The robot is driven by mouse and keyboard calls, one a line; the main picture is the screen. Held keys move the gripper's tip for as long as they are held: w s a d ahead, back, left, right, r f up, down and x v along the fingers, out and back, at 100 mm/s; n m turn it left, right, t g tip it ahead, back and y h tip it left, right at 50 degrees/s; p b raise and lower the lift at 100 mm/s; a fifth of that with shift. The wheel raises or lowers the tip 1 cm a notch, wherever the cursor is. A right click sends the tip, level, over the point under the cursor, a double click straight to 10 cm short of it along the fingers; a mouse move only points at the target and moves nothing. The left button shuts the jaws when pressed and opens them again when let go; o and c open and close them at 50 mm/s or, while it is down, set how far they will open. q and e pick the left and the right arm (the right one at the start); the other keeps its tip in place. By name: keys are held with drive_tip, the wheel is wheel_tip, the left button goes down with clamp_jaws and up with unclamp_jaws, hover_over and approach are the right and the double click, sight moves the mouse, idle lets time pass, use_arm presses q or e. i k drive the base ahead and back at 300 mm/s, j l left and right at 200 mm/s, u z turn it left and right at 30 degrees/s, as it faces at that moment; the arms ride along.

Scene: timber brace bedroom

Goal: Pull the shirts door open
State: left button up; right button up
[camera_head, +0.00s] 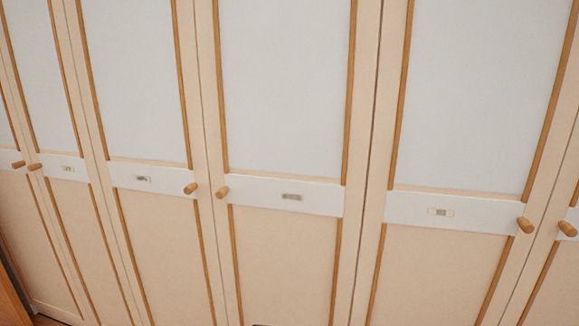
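A wall of tall cream wardrobe doors with pale grey upper panels and wooden strips fills the head view. Each door has a white band with a small label and a round wooden knob. The labels (291,197), (440,212), (143,179) and (68,169) are too small to read, so I cannot tell which door is the shirts door. The middle door (285,262) has its knob (222,192) at its left edge. The door left of it has its knob (190,188) at its right edge. All visible doors look shut.
The right door has a knob (525,225) at its right edge, close to another knob (568,228) on the door beyond. Two more knobs sit close together at far left. A brown wooden edge (12,298) shows at bottom left. Nothing stands before the knobs.

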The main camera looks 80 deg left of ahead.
sight(136, 62)
drive_tip(key=u, duration=3.6)
